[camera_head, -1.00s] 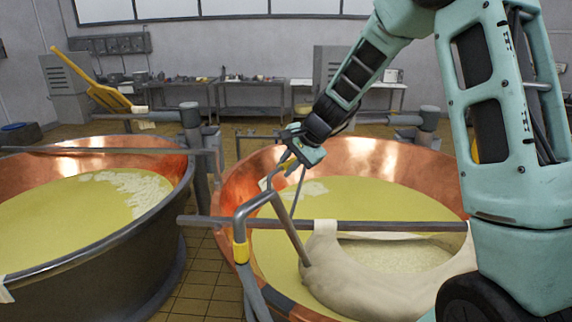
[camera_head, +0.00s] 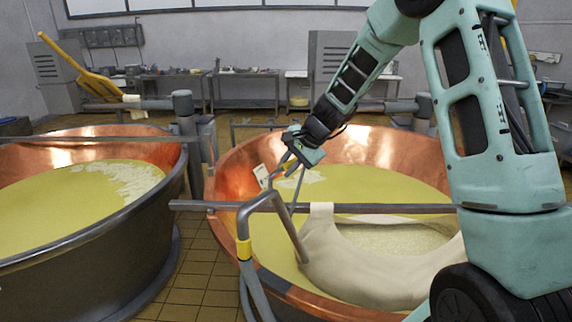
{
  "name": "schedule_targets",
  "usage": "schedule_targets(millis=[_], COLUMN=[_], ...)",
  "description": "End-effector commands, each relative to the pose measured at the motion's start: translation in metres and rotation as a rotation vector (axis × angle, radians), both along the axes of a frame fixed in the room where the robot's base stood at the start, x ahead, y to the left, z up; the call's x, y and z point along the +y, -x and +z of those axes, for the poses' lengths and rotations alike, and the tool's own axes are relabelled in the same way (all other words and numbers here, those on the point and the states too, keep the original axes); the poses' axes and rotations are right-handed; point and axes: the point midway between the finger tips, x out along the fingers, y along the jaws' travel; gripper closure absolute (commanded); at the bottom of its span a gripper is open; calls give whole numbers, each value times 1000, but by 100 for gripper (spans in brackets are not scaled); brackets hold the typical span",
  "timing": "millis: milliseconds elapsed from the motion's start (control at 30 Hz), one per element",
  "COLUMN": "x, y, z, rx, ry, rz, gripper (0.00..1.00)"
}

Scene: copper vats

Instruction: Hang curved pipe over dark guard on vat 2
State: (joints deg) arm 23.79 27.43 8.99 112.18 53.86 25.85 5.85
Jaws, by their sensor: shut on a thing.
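The curved grey pipe (camera_head: 254,204) has a yellow band and a bent top. It shows in front of the right copper vat (camera_head: 232,180), with one leg outside the near rim and a shorter leg slanting down over the vat. My gripper (camera_head: 278,172) is at the pipe's upper bend, shut on it; the jaws are small and partly hidden. A dark horizontal bar (camera_head: 375,208) crosses the vat behind the pipe; I cannot tell if it is the guard. Whether the pipe touches bar or rim is unclear.
A cream cloth (camera_head: 350,275) hangs from the bar into the yellow liquid. Another vat (camera_head: 100,240) stands at left, with tiled floor (camera_head: 200,270) between. A yellow paddle (camera_head: 85,75) and benches (camera_head: 245,92) are behind. My arm hides the right side.

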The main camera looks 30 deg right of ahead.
Motion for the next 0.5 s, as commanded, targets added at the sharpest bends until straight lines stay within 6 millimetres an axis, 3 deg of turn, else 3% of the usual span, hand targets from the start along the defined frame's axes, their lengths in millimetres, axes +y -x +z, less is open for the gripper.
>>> schedule_targets(millis=[500], x=[-12], y=[-6], z=[-50], rx=[1], ry=[-9], rz=[0], gripper=[100])
